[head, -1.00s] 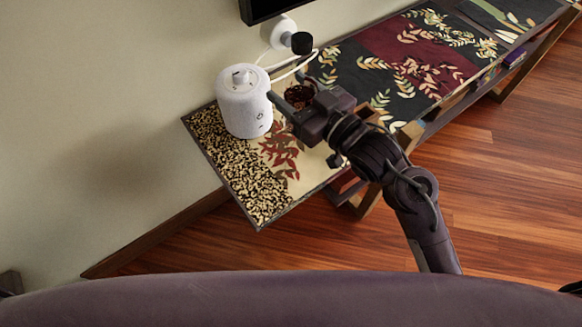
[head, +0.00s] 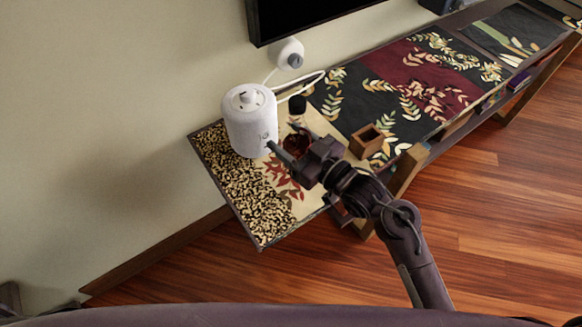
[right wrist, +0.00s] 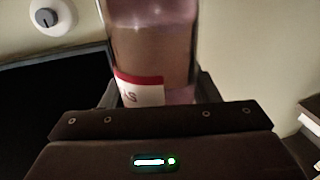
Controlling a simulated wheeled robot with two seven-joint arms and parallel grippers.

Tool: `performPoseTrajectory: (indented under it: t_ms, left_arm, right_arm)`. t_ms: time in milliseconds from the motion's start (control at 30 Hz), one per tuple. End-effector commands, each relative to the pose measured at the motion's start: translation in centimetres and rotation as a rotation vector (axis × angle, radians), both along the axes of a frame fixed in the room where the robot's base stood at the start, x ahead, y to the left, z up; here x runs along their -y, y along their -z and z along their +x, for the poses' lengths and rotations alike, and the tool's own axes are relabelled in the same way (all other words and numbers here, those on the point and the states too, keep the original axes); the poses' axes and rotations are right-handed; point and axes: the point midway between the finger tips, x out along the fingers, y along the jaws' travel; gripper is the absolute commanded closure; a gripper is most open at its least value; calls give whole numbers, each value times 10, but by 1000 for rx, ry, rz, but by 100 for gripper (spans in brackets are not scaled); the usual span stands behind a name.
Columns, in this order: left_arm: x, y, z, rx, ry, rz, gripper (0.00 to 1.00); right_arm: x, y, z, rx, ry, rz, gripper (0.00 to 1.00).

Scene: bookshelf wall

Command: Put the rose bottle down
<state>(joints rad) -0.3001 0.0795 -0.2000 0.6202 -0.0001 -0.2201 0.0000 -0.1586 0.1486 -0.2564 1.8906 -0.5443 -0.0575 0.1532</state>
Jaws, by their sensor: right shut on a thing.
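The rose bottle (head: 297,142) has a dark cap and dark reddish glass in the head view. In the right wrist view the bottle (right wrist: 150,45) looks pinkish, with a red and white label. My right gripper (head: 288,147) is shut on it and holds it upright, over the cream, leaf-printed end of the long table (head: 232,195). The gripper hides part of the bottle's lower end, so I cannot tell whether its base touches the table. My left gripper is not in view.
A white cylindrical device (head: 250,125) stands just left of the bottle, its white cable running behind. A small open wooden box (head: 367,141) stands to the right. A black screen (head: 310,18) hangs on the wall above. The speckled table end and the patterned top farther right look clear.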

Motion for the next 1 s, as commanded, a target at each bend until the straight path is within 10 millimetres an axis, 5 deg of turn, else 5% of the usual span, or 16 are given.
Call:
performPoseTrajectory:
  t_ms: [200, 600, 1000]
  left_arm:
    - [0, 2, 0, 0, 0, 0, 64]
    - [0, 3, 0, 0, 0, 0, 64]
    - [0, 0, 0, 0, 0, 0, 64]
  right_arm:
    - [0, 45, 0, 2, 1, 2, 87]
    - [0, 89, 1, 2, 0, 2, 87]
    - [0, 100, 0, 4, 0, 2, 87]
